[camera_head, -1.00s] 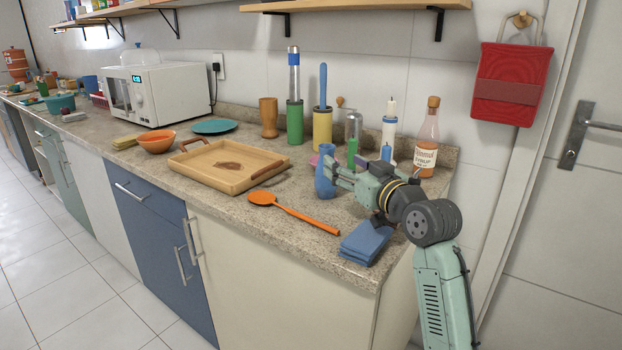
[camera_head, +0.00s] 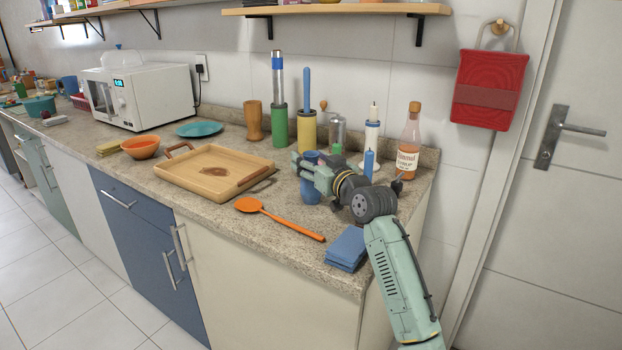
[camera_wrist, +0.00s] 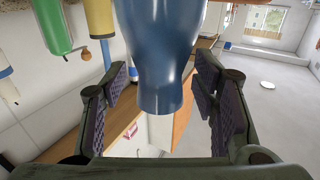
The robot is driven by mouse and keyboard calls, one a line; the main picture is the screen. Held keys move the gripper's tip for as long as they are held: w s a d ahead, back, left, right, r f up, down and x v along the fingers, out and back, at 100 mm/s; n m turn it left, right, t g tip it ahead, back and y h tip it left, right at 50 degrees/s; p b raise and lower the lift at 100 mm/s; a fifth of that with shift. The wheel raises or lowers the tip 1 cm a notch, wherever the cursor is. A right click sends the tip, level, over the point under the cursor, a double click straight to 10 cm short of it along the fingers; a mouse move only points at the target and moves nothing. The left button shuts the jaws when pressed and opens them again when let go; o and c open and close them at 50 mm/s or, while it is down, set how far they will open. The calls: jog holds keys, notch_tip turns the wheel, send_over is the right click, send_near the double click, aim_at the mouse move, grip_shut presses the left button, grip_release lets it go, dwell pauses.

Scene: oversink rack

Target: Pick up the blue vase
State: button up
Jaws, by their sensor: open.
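The blue vase (camera_head: 311,192) stands upright on the worktop near its right end. In the head view my gripper (camera_head: 305,170) crosses in front of the vase and hides its middle; the rim and lower part show. In the wrist view the blue vase (camera_wrist: 160,60) appears upper centre, in line with the gap between my two fingers (camera_wrist: 160,105). The fingers are spread wide, with clear space on both sides of the vase. I cannot tell how deep it sits between them.
Behind the gripper stand a green cylinder (camera_head: 279,125), a yellow cylinder (camera_head: 307,133), a candle holder (camera_head: 371,140) and a syrup bottle (camera_head: 409,145). A wooden tray (camera_head: 190,160), an orange spoon (camera_head: 285,222) and blue cloths (camera_head: 346,247) lie nearby.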

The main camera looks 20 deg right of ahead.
grip_shut()
dwell(0.7)
